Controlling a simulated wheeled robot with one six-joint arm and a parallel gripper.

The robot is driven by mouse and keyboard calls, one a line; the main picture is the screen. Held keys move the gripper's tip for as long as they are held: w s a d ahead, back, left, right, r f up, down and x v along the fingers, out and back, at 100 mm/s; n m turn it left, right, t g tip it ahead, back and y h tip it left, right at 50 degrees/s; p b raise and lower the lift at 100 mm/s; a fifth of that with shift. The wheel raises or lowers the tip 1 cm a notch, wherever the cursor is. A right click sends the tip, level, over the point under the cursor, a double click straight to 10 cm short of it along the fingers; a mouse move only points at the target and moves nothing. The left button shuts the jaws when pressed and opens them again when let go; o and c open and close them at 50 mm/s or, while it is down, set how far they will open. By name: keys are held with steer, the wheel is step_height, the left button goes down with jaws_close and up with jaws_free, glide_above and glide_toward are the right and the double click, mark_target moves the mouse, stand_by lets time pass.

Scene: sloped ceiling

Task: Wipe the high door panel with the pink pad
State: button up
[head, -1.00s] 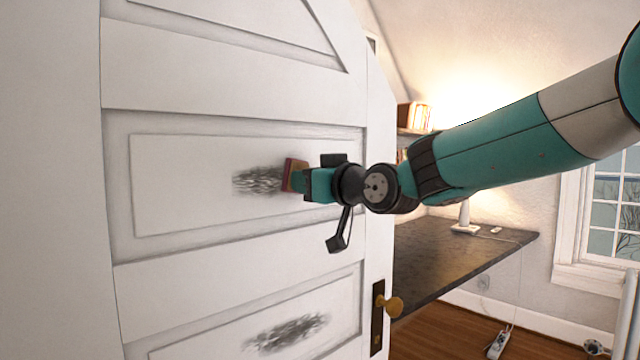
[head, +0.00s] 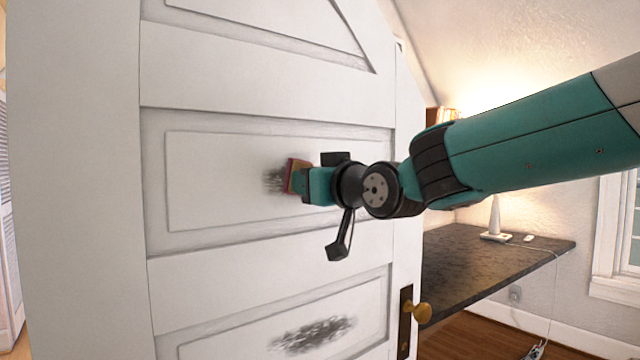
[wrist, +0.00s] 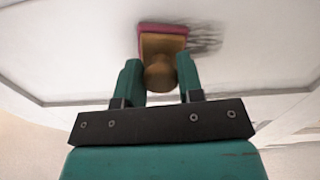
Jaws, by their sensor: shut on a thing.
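The white door (head: 90,180) fills the left of the head view. Its high panel (head: 215,180) has a dark smudge (head: 274,180), seen just left of the pad. The smudge also shows in the wrist view (wrist: 207,40), right of the pad. My gripper (head: 305,183) is shut on the pad's wooden knob (wrist: 160,74). The pink pad (wrist: 163,28) is at the high panel's face and seems to touch it; it also shows edge-on in the head view (head: 290,175). Part of the smudge may be hidden behind pad and gripper.
A lower panel carries another dark smudge (head: 313,334). A brass knob (head: 419,313) sticks out at the door's right edge. A dark desk (head: 480,265) with a lamp (head: 495,222) stands behind, to the right. A window is at the far right.

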steer(key=shift+s+a+b, duration=0.2)
steer(key=shift+s+a, duration=0.3)
steer(key=shift+a, duration=0.35)
steer(key=shift+s+a+b, duration=0.25)
steer(key=shift+s+a, duration=0.25)
steer(key=shift+a, duration=0.3)
steer(key=shift+s+a+b, duration=0.2)
steer(key=shift+s+a, duration=0.3)
steer(key=shift+a, duration=0.35)
steer(key=shift+s+a+r, duration=0.1)
steer(key=shift+s+a, duration=0.1)
steer(key=shift+a, duration=0.05)
steer(key=shift+r, duration=0.1)
steer(key=shift+d, duration=0.2)
steer(key=w+d+b, duration=0.1)
steer(key=w+d, duration=0.5)
steer(key=d, duration=0.3)
steer(key=w+d+b, duration=0.1)
steer(key=w+d, duration=0.5)
steer(key=d, duration=0.4)
steer(key=shift+b, duration=0.35)
steer(key=shift+a, duration=0.15)
